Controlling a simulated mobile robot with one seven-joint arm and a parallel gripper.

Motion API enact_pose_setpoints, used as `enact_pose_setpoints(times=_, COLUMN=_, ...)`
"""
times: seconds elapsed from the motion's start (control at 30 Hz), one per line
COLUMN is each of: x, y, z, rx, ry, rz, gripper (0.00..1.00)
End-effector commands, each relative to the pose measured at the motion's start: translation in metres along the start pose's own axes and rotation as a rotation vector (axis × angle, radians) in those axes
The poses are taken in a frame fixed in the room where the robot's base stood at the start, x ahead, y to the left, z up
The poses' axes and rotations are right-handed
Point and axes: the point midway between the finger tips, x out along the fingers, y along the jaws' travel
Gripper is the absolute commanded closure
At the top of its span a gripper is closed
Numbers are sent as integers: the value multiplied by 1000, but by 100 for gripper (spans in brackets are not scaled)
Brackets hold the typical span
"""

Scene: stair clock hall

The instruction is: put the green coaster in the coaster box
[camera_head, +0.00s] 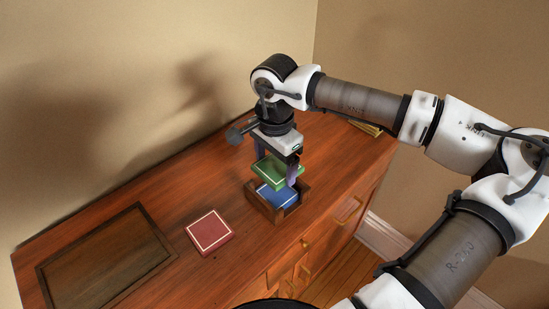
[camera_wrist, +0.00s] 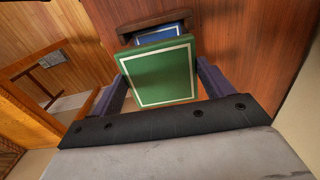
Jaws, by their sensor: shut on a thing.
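The green coaster (camera_head: 272,170) is square with a pale border line. My gripper (camera_head: 276,172) is shut on it and holds it above the coaster box, slightly tilted. The green coaster also fills the middle of the wrist view (camera_wrist: 157,75), between my two fingers (camera_wrist: 160,85). The coaster box (camera_head: 263,208) is a small dark wooden box with low walls on the dresser top. A blue coaster (camera_head: 280,196) lies inside it, partly hidden by the green one. The box (camera_wrist: 128,30) and the blue coaster (camera_wrist: 160,32) show behind the green coaster in the wrist view.
A red coaster (camera_head: 209,232) lies on the reddish wooden dresser (camera_head: 185,270) left of the box. A dark framed panel (camera_head: 105,262) takes up the dresser's left end. A gold-coloured object (camera_head: 368,127) lies at the far right. The wall is close behind.

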Motion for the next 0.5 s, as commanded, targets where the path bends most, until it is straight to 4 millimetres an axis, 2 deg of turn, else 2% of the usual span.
enact_pose_setpoints(times=0.5, x=45, y=0, z=0, rx=1, ry=0, rz=-1, gripper=47)
